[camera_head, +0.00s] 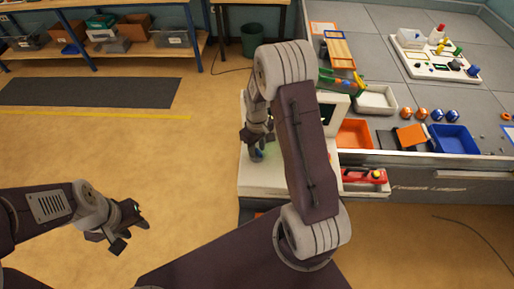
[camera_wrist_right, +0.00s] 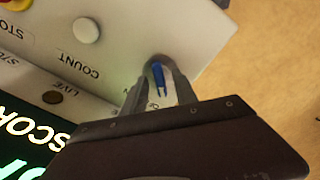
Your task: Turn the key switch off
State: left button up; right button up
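The key switch shows as a blue key (camera_wrist_right: 158,78) on the pale panel of a score console (camera_head: 270,178). In the right wrist view it sits between the two grey fingers of my right gripper (camera_wrist_right: 160,82), which close in on it from both sides. The lettering beside it is mostly covered by the fingers. In the head view my right gripper (camera_head: 257,146) is down at the console's left part, and my arm hides much of the console. My left gripper (camera_head: 126,232) is open and empty above the floor at lower left.
The panel also has a white round button (camera_wrist_right: 86,30) marked COUNT, a red and yellow stop button (camera_wrist_right: 17,4) and a lit score display (camera_wrist_right: 25,150). Right of the console, a table holds a blue bin (camera_head: 455,138) and an orange bin (camera_head: 354,133). Open floor lies at left.

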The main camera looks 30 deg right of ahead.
aim_at(257, 150)
notch_tip(257, 150, up, 9)
jog(key=shift+r+b, duration=0.1)
jog(key=shift+b, duration=0.55)
